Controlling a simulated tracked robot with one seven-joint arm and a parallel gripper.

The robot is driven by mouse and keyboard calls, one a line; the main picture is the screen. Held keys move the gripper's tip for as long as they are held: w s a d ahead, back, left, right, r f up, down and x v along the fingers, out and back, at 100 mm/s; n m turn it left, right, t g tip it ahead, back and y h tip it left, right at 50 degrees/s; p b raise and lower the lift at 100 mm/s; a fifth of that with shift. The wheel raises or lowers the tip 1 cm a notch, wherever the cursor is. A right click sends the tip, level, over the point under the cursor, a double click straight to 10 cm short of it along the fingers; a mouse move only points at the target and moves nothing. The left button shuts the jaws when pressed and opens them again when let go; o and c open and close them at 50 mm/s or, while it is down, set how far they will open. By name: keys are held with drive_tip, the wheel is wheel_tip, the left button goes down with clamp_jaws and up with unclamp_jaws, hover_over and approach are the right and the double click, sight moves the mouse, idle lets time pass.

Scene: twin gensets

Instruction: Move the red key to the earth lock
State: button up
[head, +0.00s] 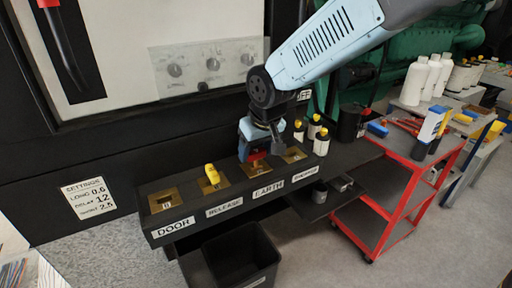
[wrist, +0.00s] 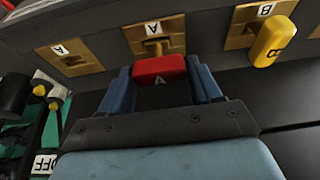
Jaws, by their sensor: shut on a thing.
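My gripper (wrist: 160,88) is shut on the red key (wrist: 159,70), marked A, with a blue finger on each side. In the head view my gripper (head: 256,150) is over the earth lock's brass plate (head: 246,166), above the EARTH label, and the red key (head: 257,156) shows low between the fingers. In the wrist view the key lies just in front of the earth lock (wrist: 156,31), whose tag reads A. Whether the key touches or sits in the slot is hidden.
A yellow key (head: 211,173) marked B stands in the RELEASE lock, left of my gripper. The DOOR lock (head: 164,200) looks empty. Another brass plate (head: 294,155) and several yellow-capped bottles (head: 321,143) are close on the right. A black bin (head: 240,255) stands below.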

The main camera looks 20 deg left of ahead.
sight(257, 150)
drive_tip(key=shift+f, duration=0.7)
drive_tip(key=o, duration=1.2)
drive_tip(key=shift+r, duration=3.8)
drive_tip(key=shift+d, duration=0.1)
